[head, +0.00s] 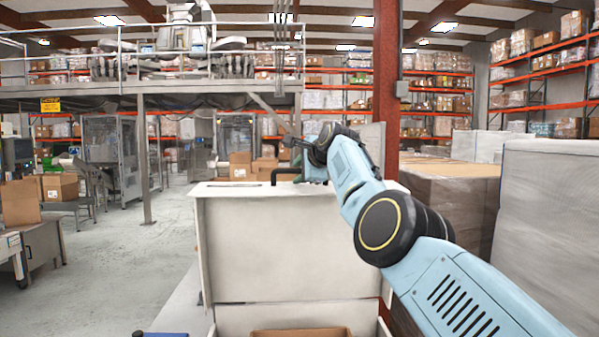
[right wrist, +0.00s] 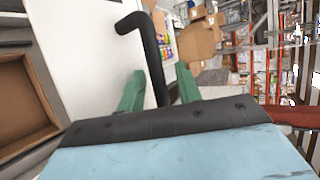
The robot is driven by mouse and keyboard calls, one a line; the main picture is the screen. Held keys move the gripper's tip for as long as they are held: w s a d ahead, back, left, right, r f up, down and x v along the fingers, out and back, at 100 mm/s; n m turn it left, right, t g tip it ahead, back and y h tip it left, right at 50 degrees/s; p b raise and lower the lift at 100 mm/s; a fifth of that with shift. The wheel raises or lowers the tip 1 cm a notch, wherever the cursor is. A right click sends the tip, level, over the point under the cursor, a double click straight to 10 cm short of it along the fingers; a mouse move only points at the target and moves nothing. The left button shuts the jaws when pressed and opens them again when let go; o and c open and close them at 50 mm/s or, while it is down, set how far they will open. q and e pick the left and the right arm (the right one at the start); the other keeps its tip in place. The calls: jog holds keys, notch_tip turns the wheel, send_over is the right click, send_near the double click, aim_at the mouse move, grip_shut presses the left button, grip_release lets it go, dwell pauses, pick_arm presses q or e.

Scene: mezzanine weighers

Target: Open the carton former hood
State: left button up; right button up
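The white carton former hood (head: 290,245) stands raised, its broad panel upright in the middle of the head view. The open box below it shows a brown carton (head: 300,332), which also appears at the left of the right wrist view (right wrist: 22,105). A black bent handle (head: 284,172) is at the hood's top edge. My right gripper (head: 303,168) is at this handle, partly hidden by my arm. In the right wrist view its green fingers (right wrist: 160,70) stand apart on either side of the handle (right wrist: 151,50), with gaps visible. My left gripper is out of view.
A red-brown column (head: 387,80) rises behind my right arm. Wrapped pallets (head: 545,220) stand close on the right. Cartons (head: 250,165) are stacked behind the hood. The floor (head: 110,270) at left is open.

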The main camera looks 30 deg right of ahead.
aim_at(308, 190)
jog(key=shift+f, duration=0.1)
jog(key=shift+s+b, duration=0.2)
jog(key=shift+b, duration=0.4)
jog(key=b+v, duration=0.4)
jog(key=b, duration=0.1)
jog(key=shift+s, duration=0.3)
jog(key=b+v, duration=0.3)
jog(key=v, duration=0.5)
jog(key=shift+r+b, duration=0.3)
jog(key=shift+r, duration=0.1)
jog(key=shift+s, duration=0.1)
